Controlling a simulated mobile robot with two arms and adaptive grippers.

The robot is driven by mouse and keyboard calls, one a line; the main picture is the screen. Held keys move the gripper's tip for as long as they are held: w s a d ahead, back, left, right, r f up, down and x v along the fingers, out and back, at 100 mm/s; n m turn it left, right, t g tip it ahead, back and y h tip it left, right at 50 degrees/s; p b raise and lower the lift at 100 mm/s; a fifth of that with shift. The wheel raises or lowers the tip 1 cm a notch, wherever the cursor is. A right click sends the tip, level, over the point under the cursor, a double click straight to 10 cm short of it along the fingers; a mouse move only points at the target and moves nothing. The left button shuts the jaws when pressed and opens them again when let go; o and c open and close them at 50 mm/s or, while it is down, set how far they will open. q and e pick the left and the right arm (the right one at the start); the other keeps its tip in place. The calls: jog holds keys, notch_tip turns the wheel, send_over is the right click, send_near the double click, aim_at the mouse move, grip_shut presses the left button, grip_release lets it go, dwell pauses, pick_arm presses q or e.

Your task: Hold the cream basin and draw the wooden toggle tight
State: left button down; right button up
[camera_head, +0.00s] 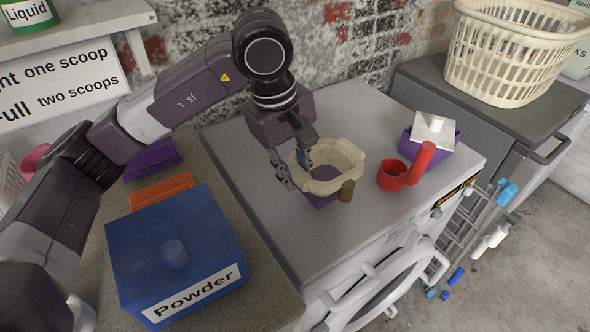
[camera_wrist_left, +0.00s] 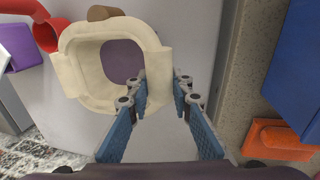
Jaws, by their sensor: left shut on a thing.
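My left gripper (camera_head: 292,177) is at the basin's left rim, one finger inside and one outside, shut on the rim. In the left wrist view the basin (camera_wrist_left: 82,82) has its rim between my left fingers (camera_wrist_left: 162,82), and the toggle (camera_wrist_left: 103,13) shows at its far edge. My right gripper is not in view.
A red handled cup (camera_head: 391,177) and a purple box with a white lid (camera_head: 434,129) stand to the right. A blue Powder box (camera_head: 210,240) and an orange tray (camera_head: 162,191) are on the left counter. The machine top in front of the basin is clear.

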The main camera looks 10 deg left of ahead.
pick_arm(q)
jog(key=shift+f+b, duration=1.15)
jog(key=shift+f, duration=0.3)
jog(key=shift+f+b, duration=0.35)
jog(key=shift+f, duration=0.05)
jog(key=shift+f, duration=0.1)
jog(key=c, duration=2)
grip_release()
jog(key=shift+o, duration=0.2)
grip_shut()
